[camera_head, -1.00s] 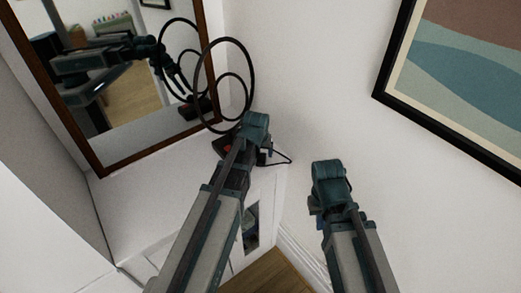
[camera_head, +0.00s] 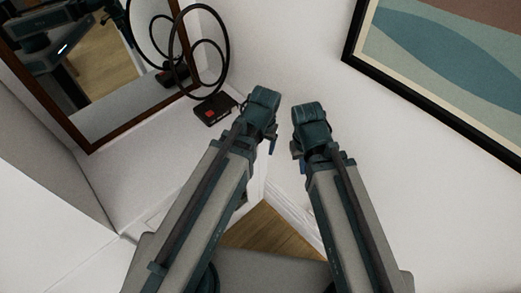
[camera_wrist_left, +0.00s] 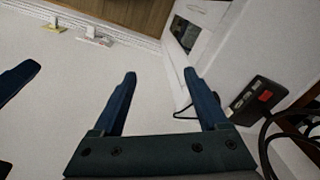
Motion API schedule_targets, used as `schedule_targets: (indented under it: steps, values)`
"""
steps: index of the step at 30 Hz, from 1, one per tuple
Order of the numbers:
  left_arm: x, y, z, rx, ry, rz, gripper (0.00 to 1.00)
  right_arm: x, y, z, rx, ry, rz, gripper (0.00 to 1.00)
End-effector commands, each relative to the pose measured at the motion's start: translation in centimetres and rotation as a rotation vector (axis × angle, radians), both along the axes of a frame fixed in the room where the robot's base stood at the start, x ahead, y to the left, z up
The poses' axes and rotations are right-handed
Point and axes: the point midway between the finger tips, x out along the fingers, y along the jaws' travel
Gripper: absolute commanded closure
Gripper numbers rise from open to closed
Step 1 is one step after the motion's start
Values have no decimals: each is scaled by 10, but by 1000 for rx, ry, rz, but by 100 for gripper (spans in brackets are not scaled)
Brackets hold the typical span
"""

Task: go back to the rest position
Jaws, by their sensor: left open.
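My left gripper (camera_head: 272,141) is at the end of the left arm, just right of a white ledge in the head view. The left wrist view shows its two blue fingers (camera_wrist_left: 160,76) spread apart with nothing between them. My right gripper (camera_head: 301,166) hangs close beside it to the right. Its fingers are mostly hidden behind the wrist in the head view. A blue finger, seemingly of my right gripper, shows at the left edge of the left wrist view, and its opening cannot be judged.
A black box with a red patch (camera_head: 212,110) and black rings (camera_head: 201,48) stands on the white ledge (camera_head: 135,165), left of my left gripper. A brown-framed mirror (camera_head: 98,142) is behind it. A framed picture (camera_head: 440,108) hangs at right. Wooden floor (camera_head: 268,232) shows below.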

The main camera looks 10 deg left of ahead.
Motion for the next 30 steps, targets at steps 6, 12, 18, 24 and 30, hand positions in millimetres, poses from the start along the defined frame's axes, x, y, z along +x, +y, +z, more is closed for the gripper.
schedule_targets:
  steps: [6, 12, 18, 24, 30]
  values:
    - [-58, -21, 0, 50, 122, -122, 24, 0, 0, 0, 0, 0, 0, 100]
    - [-60, -22, 0, 52, 130, -128, 24, 0, 0, 0, 0, 0, 0, 100]
    - [-59, -22, 0, 52, 129, -127, 24, 0, 0, 0, 0, 0, 0, 100]
    - [-59, -22, 0, 52, 128, -126, 24, 0, 0, 0, 0, 0, 0, 100]
    - [-59, -22, 0, 52, 128, -126, 24, 0, 0, 0, 0, 0, 0, 100]
